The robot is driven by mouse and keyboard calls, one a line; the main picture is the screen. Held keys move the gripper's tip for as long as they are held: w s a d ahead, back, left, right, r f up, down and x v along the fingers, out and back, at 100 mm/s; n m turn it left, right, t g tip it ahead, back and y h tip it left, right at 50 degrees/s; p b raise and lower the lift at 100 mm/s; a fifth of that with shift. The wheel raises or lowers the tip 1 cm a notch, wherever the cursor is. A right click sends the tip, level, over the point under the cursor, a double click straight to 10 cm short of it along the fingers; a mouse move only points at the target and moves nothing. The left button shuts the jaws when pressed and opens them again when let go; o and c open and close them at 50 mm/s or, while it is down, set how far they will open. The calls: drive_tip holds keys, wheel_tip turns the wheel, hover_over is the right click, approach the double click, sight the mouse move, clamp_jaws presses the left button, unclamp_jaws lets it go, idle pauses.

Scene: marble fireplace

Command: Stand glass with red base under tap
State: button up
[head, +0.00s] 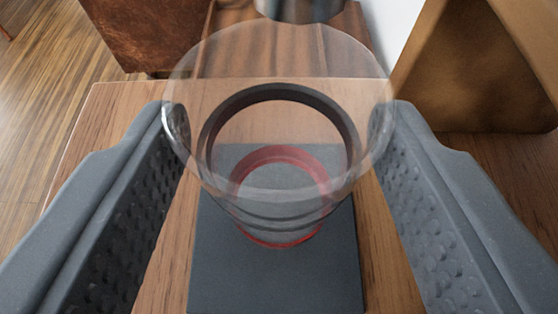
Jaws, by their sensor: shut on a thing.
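My gripper (279,122) is shut on a clear glass (279,58), with one finger against each side of its wall. I look down into the glass from above and behind. Its red base (278,240) shows through the clear wall, over a dark grey square pad (275,285). I cannot tell whether the base touches the pad. A metal cylinder end (300,8), which looks like the tap, shows at the top edge, beyond the glass and a little right of its middle; most of it is cut off.
A dark ring (280,92) shows through the glass; its exact place is unclear. The pad lies on a wooden board (110,115). A brown block (140,35) stands at the back left and a bronze-coloured angular object (475,75) at the back right.

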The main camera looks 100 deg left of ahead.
drive_tip(key=shift+f, duration=1.1)
drive_tip(key=shift+f, duration=0.1)
drive_tip(key=o, duration=1.6)
drive_tip(key=shift+c, duration=0.2)
drive_tip(key=shift+b, duration=0.3)
drive_tip(key=p+v, duration=0.2)
drive_tip(key=v, duration=1)
drive_tip(key=shift+p, duration=0.35)
